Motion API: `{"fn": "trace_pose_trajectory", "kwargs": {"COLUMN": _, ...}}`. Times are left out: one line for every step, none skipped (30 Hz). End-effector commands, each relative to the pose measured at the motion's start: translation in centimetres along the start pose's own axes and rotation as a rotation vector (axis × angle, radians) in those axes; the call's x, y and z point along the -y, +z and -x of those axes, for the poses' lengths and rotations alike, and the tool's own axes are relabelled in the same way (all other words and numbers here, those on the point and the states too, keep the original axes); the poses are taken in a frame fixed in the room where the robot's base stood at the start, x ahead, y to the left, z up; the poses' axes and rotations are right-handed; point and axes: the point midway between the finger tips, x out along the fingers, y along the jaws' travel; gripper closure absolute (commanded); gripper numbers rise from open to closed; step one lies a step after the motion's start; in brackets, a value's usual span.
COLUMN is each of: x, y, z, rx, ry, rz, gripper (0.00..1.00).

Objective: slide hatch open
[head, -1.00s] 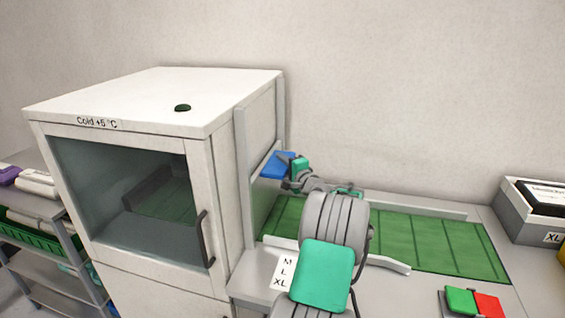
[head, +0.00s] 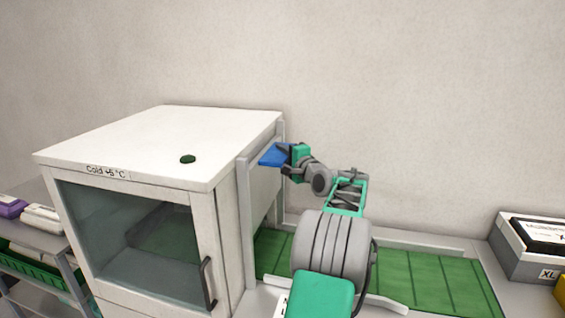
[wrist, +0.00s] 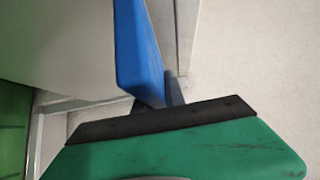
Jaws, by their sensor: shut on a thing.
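The hatch (head: 264,190) is a pale grey panel between two upright rails on the right side of the white cold cabinet. Its blue handle (head: 271,155) sticks out near the panel's top, a little below the cabinet top. My gripper (head: 286,155) is shut on the blue handle from the right. In the wrist view the blue handle (wrist: 138,50) runs down to the dark fingers; the grip contact is partly hidden. The hatch is raised. The green belt (head: 420,280) reaches the cabinet side below it.
The cold cabinet (head: 165,140) has a glass door with a dark handle and a green button on top. A grey box marked XL (head: 520,262) stands at the far right. A shelf (head: 35,235) with cartons stands at the left.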

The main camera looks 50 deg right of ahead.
Motion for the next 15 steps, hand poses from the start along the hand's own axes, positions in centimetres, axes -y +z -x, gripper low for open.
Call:
{"fn": "trace_pose_trajectory", "kwargs": {"x": 0.90, "y": 0.03, "z": 0.00, "rx": 0.000, "ry": -0.003, "rz": 0.002, "gripper": 1.00}}
{"fn": "trace_pose_trajectory", "kwargs": {"x": 1.09, "y": 0.03, "z": 0.00, "rx": 0.000, "ry": -0.003, "rz": 0.002, "gripper": 1.00}}
{"fn": "trace_pose_trajectory", "kwargs": {"x": 1.28, "y": 0.03, "z": 0.00, "rx": 0.000, "ry": -0.002, "rz": 0.002, "gripper": 1.00}}
{"fn": "trace_pose_trajectory", "kwargs": {"x": 1.39, "y": 0.03, "z": 0.00, "rx": 0.000, "ry": -0.002, "rz": 0.002, "gripper": 1.00}}
{"fn": "trace_pose_trajectory", "kwargs": {"x": 1.46, "y": 0.03, "z": 0.00, "rx": 0.000, "ry": -0.002, "rz": 0.001, "gripper": 1.00}}
{"fn": "trace_pose_trajectory", "kwargs": {"x": 1.51, "y": 0.03, "z": 0.00, "rx": 0.000, "ry": -0.002, "rz": 0.001, "gripper": 1.00}}
{"fn": "trace_pose_trajectory", "kwargs": {"x": 1.53, "y": 0.03, "z": 0.00, "rx": 0.000, "ry": -0.002, "rz": 0.001, "gripper": 1.00}}
{"fn": "trace_pose_trajectory", "kwargs": {"x": 1.53, "y": 0.03, "z": -0.01, "rx": 0.000, "ry": -0.002, "rz": 0.001, "gripper": 1.00}}
{"fn": "trace_pose_trajectory", "kwargs": {"x": 1.52, "y": 0.03, "z": -0.01, "rx": 0.000, "ry": -0.002, "rz": 0.001, "gripper": 1.00}}
{"fn": "trace_pose_trajectory", "kwargs": {"x": 1.51, "y": 0.03, "z": -0.01, "rx": 0.000, "ry": -0.002, "rz": 0.001, "gripper": 1.00}}
{"fn": "trace_pose_trajectory", "kwargs": {"x": 1.50, "y": 0.03, "z": -0.01, "rx": 0.000, "ry": -0.002, "rz": 0.001, "gripper": 1.00}}
{"fn": "trace_pose_trajectory", "kwargs": {"x": 1.50, "y": 0.03, "z": -0.01, "rx": 0.000, "ry": -0.002, "rz": 0.001, "gripper": 1.00}}
{"fn": "trace_pose_trajectory", "kwargs": {"x": 1.49, "y": 0.03, "z": -0.01, "rx": 0.000, "ry": -0.002, "rz": 0.001, "gripper": 1.00}}
{"fn": "trace_pose_trajectory", "kwargs": {"x": 1.49, "y": 0.03, "z": -0.01, "rx": 0.000, "ry": -0.002, "rz": 0.001, "gripper": 1.00}}
{"fn": "trace_pose_trajectory", "kwargs": {"x": 1.48, "y": 0.03, "z": -0.01, "rx": 0.000, "ry": -0.002, "rz": 0.001, "gripper": 1.00}}
